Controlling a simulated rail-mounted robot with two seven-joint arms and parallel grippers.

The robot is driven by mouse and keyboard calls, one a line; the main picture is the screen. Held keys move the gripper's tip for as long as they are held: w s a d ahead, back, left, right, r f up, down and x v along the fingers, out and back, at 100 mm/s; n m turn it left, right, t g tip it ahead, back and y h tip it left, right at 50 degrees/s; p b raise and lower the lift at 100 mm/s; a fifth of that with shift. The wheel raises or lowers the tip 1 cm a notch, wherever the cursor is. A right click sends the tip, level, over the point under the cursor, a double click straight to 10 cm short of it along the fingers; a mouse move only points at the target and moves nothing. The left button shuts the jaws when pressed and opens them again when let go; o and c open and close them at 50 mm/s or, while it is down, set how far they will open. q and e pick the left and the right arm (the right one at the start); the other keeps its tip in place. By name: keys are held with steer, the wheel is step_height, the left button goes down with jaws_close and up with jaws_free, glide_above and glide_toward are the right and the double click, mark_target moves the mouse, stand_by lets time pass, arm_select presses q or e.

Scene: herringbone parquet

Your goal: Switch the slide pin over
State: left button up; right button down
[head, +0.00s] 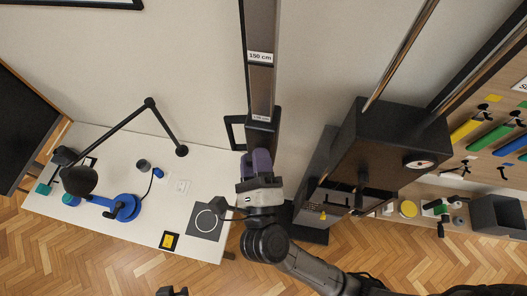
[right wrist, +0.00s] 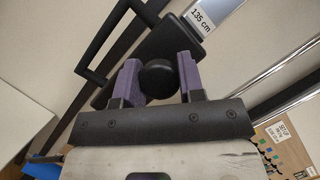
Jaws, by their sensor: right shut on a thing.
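A tall upright post (head: 261,28) with a 150 cm label stands at the top centre of the head view. A dark slide block (head: 263,134) is on it by a lower label, which reads 135 cm (right wrist: 201,18) in the right wrist view. My right gripper (head: 257,162) is at this block, with purple fingers. In the right wrist view the fingers (right wrist: 158,82) are shut on a round black knob (right wrist: 157,75), apparently the slide pin's. The knob is hidden in the head view. A dark part at the bottom edge looks like my left gripper (head: 173,291).
A black loop handle (head: 234,132) juts out left of the block. A white table (head: 130,225) with a black lamp (head: 150,103) and blue parts stands left. A black machine (head: 388,140) with metal rods stands close on the right. Parquet floor shows below.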

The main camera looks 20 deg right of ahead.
steer(key=c, duration=1.1)
jaws_free()
steer(key=shift+s+a, duration=0.1)
steer(key=shift+s, duration=0.05)
steer(key=shift+o, duration=0.8)
arm_select(q)
steer(key=shift+s+d+f, duration=0.1)
steer(key=shift+s, duration=0.15)
arm_select(e)
steer(key=shift+o, duration=1.1)
steer(key=shift+s+f, duration=0.1)
steer(key=shift+s+a+f, duration=0.1)
steer(key=shift+s+f, duration=0.05)
steer(key=shift+s, duration=0.2)
arm_select(q)
step_height(320, 180, down, 5)
steer(key=b, duration=0.5)
arm_select(e)
steer(key=v, duration=1.2)
steer(key=shift+s, duration=0.45)
